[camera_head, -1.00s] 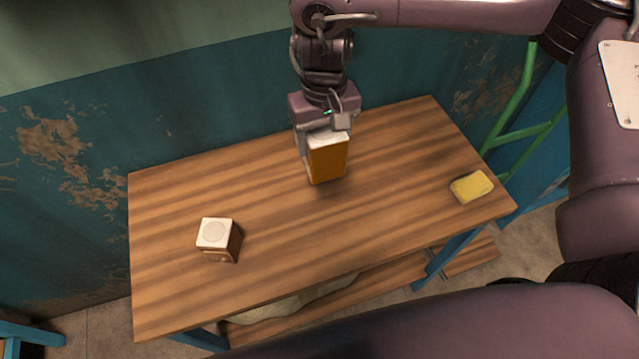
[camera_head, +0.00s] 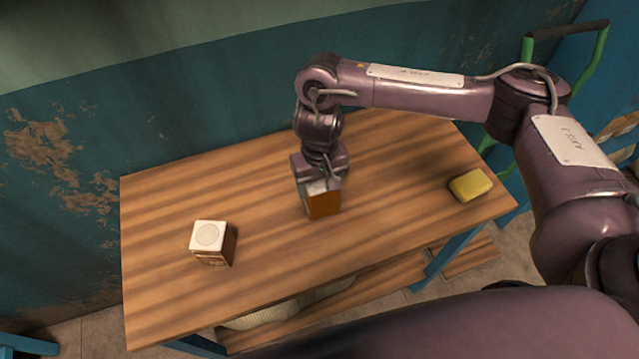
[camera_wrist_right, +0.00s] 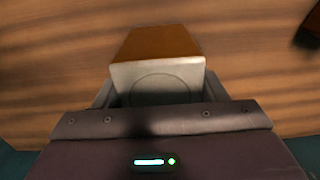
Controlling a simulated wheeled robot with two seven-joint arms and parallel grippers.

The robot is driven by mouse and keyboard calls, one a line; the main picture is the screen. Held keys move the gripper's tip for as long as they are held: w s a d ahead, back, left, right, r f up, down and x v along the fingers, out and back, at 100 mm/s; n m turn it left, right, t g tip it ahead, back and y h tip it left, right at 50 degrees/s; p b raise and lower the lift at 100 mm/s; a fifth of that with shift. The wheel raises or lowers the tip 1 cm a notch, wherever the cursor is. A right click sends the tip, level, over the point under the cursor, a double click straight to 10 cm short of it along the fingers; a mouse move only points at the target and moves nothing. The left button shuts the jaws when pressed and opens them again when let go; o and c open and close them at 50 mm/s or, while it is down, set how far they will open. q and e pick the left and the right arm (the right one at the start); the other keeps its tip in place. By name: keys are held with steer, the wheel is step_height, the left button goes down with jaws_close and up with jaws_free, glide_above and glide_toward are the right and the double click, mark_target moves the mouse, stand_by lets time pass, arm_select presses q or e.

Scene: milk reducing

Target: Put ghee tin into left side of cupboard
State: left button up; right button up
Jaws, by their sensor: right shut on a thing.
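An orange-brown box-shaped tin (camera_head: 324,205) with a pale top is held upright in my right gripper (camera_head: 319,186), over the middle of the wooden table. My right gripper is shut on this tin by its upper part. In the right wrist view the tin (camera_wrist_right: 160,45) shows its pale top with a round lid mark, between the fingers (camera_wrist_right: 155,92). I cannot tell whether its base touches the table. A similar brown tin (camera_head: 215,246) with a white top stands at the table's left. No label can be read as ghee. No cupboard shows. My left gripper is not in view.
The wooden table (camera_head: 270,262) is mostly clear between the two tins and towards its front edge. A yellow sponge-like block (camera_head: 470,185) lies near the right edge. A worn teal wall (camera_head: 200,110) runs behind the table. A lower shelf (camera_head: 375,288) shows underneath.

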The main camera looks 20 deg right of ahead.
stand_by(0.3)
steer(key=o, duration=1.1)
steer(key=shift+c, duration=0.2)
steer(key=o, duration=0.3)
